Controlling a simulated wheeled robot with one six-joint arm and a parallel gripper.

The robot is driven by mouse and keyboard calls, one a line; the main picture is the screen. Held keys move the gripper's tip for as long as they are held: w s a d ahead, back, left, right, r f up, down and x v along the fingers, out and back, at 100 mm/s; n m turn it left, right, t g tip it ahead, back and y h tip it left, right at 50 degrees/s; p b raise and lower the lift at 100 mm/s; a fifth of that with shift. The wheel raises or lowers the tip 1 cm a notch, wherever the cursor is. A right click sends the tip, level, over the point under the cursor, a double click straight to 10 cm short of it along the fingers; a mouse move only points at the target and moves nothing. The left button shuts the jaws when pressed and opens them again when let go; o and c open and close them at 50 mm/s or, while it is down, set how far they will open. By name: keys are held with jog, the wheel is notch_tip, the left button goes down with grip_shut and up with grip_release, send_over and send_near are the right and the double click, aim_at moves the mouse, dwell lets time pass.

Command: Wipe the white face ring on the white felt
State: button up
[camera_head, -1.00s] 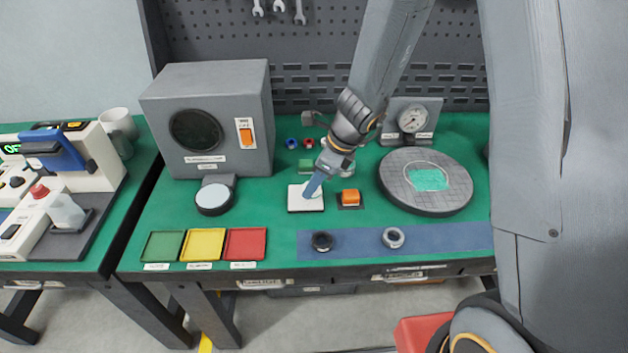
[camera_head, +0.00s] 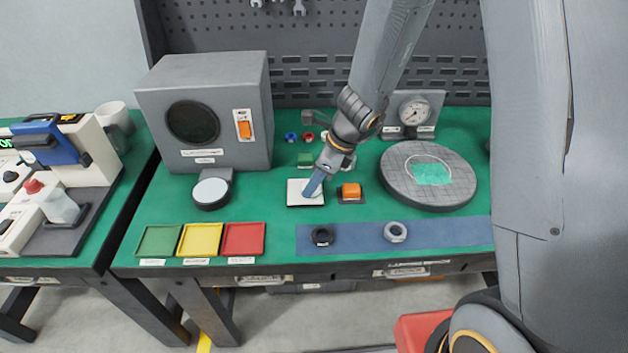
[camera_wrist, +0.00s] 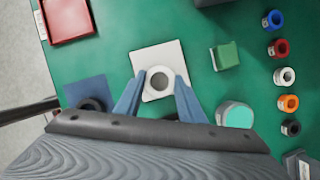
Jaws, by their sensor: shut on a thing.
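The white face ring (camera_wrist: 158,95) is between the two blue fingers of my gripper (camera_wrist: 158,92) in the wrist view, with its dark centre hole facing the camera. The gripper is shut on it. The ring overlaps the near part of the white felt (camera_wrist: 157,55), a square pad on the green bench. In the head view my gripper (camera_head: 311,190) points down at the felt (camera_head: 296,199), its fingertips over the middle of the pad. The ring is mostly hidden there, and I cannot tell whether it touches the felt.
A green block (camera_head: 305,158) and several small coloured rings lie behind. A round grey plate (camera_head: 458,185) is to the right. A black ring (camera_head: 322,236) and a grey ring (camera_head: 395,232) lie on the blue mat (camera_head: 450,232) in front.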

jog(key=o, duration=1)
jog(key=shift+f, duration=0.1)
jog(key=shift+o, duration=0.2)
jog(key=c, duration=0.9)
jog(key=shift+o, duration=0.2)
jog(key=shift+r+p, duration=0.75)
jog(key=shift+p, duration=0.1)
notch_tip(320, 180, up, 4)
jog(key=p, duration=0.7)
jog(key=shift+s+r, duration=0.1)
jog(key=shift+r, duration=0.05)
notch_tip(320, 180, up, 2)
jog(key=p, duration=0.4)
jog(key=shift+r+p, duration=0.2)
jog(key=shift+p, duration=0.15)
